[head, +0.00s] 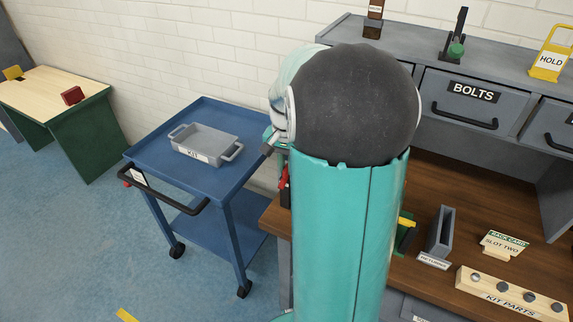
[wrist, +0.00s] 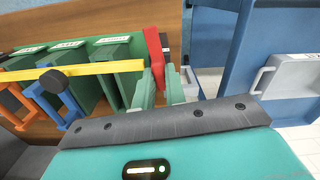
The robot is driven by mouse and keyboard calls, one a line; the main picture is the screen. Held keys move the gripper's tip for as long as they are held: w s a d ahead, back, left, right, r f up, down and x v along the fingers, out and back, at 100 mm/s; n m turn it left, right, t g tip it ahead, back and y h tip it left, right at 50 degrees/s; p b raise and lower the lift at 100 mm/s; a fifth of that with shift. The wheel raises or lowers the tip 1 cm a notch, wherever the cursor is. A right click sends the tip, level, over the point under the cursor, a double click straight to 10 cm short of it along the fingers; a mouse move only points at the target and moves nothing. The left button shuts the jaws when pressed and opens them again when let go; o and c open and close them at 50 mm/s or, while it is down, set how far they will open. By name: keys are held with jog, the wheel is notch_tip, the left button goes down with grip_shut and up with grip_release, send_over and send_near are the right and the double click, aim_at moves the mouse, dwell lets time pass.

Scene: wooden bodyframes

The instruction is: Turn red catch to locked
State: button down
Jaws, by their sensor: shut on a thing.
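The red catch (wrist: 153,52) stands upright at the end of a row of green holders in the wrist view. My gripper (wrist: 161,84) has its two pale green fingers on either side of the catch's lower part and is shut on it. A long yellow bar (wrist: 85,72) runs across the holders and ends just left of the catch. In the head view a small part of the red catch (head: 284,186) shows at the left edge of my arm. My arm hides my fingers and most of the holders there. I cannot read the catch's lock marking.
A blue cart (head: 205,112) with a grey tray (head: 203,156) stands close left of the wooden bench (head: 440,182). A black knob (wrist: 53,81), orange frame (wrist: 14,104) and blue frame (wrist: 40,108) are left of my fingers. A kit parts block (head: 510,292) lies on the right.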

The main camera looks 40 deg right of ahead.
aim_at(286, 167)
jog(key=n, duration=1.2)
jog(key=shift+n, duration=2.1)
jog(key=shift+r, duration=0.1)
jog(key=c, duration=1.4)
grip_release()
jog(key=shift+c, duration=0.2)
notch_tip(286, 167, up, 14)
